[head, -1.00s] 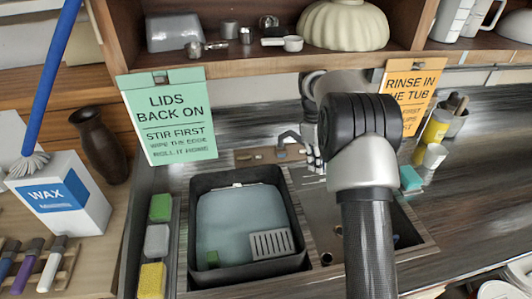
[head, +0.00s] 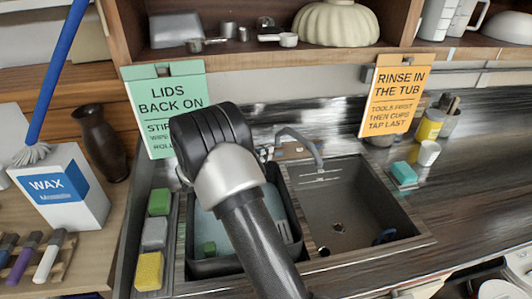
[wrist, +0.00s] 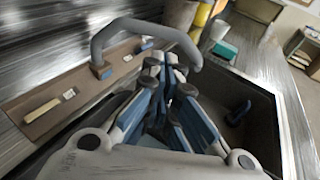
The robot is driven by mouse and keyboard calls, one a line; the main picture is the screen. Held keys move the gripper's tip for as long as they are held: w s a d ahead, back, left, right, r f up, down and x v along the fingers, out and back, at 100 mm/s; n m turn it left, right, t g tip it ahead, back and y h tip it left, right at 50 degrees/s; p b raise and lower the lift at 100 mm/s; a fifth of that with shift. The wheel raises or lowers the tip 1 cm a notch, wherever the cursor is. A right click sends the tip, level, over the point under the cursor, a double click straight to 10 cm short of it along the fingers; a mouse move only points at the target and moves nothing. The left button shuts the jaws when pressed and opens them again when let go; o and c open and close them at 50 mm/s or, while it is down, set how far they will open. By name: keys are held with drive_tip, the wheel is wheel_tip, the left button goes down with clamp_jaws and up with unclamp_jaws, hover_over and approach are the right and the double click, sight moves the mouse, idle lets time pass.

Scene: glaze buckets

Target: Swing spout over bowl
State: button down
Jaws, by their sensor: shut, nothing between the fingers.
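In the wrist view the spout (wrist: 140,30) curves just beyond my gripper (wrist: 166,72), whose blue-padded fingers are shut and empty. The fingertips are close to the spout; I cannot tell whether they touch it. In the head view my arm hides most of the gripper. The left sink bowl holds a dark tub (head: 290,190) with pale water, partly hidden by my arm.
Green, grey and yellow sponges (head: 150,270) line the left rim. Signs (head: 395,95) hang from the shelf above. The right counter is mostly clear.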

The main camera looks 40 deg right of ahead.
drive_tip(key=d+f+b, duration=0.2)
drive_tip(key=d+b, duration=0.1)
drive_tip(key=d, duration=0.9)
drive_tip(key=shift+s+d+f, duration=0.15)
drive_tip(key=shift+d+f, duration=0.1)
drive_tip(key=shift+s+d, duration=0.3)
drive_tip(key=shift+d, duration=0.6)
drive_tip(key=shift+a, duration=0.1)
drive_tip(key=s+a+r+p, duration=0.1)
drive_tip(key=a+r+p, duration=0.1)
drive_tip(key=a, duration=1.1)
drive_tip(key=shift+a+r+p, duration=0.3)
drive_tip(key=shift+r+p, duration=0.05)
drive_tip(key=shift+p, duration=0.25)
drive_tip(key=shift+s, duration=0.15)
